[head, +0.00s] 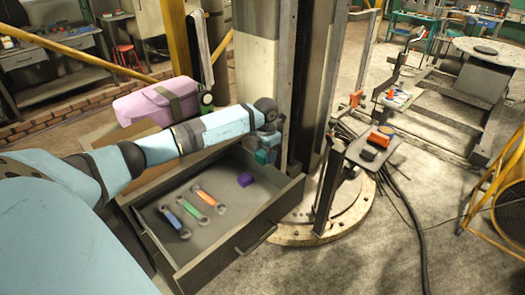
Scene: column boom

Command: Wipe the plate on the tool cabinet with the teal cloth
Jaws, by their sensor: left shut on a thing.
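My left arm reaches in from the left across the tool cabinet (102,137). My left gripper (266,141) is at the right end of the arm, by the column, and is shut on a small teal thing, which looks like the teal cloth (262,156). It is above the far right corner of the cabinet's open drawer (222,254). I cannot make out a plate on the cabinet; my arm covers much of its top. My right gripper is not in view.
The drawer holds blue (174,219), green (193,209) and orange (210,198) wrenches and a purple block (245,179). A pink bag (150,103) is on the cabinet. The column (312,70) stands close behind my gripper. A small tray (392,150) with red items is to the right.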

